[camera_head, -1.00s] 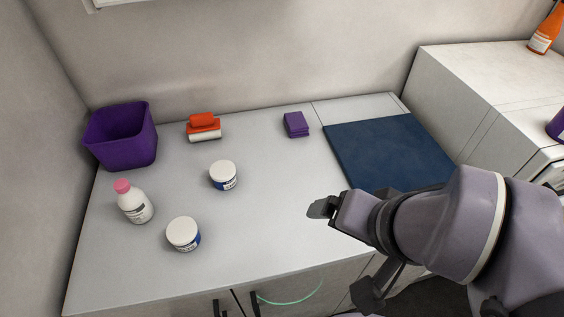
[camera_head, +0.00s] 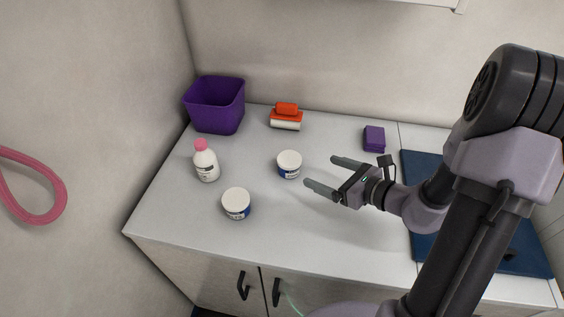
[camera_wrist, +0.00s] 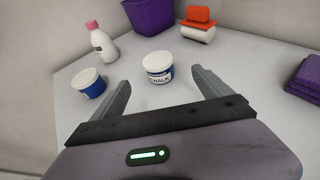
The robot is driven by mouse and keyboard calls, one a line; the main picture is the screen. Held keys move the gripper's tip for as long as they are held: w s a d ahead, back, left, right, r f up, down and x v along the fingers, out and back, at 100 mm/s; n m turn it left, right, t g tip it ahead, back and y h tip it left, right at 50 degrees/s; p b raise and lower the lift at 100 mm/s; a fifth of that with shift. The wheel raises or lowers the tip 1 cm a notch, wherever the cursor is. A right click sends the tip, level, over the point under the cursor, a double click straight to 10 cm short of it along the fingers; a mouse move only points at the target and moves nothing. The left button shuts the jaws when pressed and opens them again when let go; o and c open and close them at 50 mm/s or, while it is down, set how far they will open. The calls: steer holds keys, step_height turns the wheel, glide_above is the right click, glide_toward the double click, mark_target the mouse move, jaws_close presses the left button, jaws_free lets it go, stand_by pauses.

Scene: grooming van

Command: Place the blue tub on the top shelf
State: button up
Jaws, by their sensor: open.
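Two small tubs with white lids and blue-and-white labels stand upright on the counter. One tub (camera_head: 289,165) is farther back, and the other tub (camera_head: 236,204) is nearer the front edge. In the wrist view the back tub (camera_wrist: 158,67) shows the word "CHALK" and lies ahead, between the lines of the fingers; the front tub (camera_wrist: 89,83) is left of the left finger. My gripper (camera_head: 326,173) is open and empty, to the right of the back tub and apart from it. A shelf edge (camera_head: 420,2) shows at the top of the head view; its surface is out of view.
A purple bin (camera_head: 215,106), a white bottle with a pink cap (camera_head: 206,161), an orange-and-white brush (camera_head: 286,118) and a folded purple cloth (camera_head: 374,139) are on the counter. A blue mat (camera_head: 425,170) lies at right. A pink loop (camera_head: 40,213) hangs on the left wall.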

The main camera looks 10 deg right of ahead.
mark_target(298, 165)
steer(key=b+x, duration=0.1)
steer(key=x, duration=0.5)
steer(key=shift+w+a+f+b, duration=0.2)
steer(key=shift+w+a+b, duration=0.05)
steer(key=shift+b, duration=0.05)
steer(key=b+x, duration=0.2)
steer(key=x, duration=0.3)
steer(key=shift+a+f, duration=0.2)
steer(key=shift+f, duration=0.1)
steer(key=c, duration=1.7)
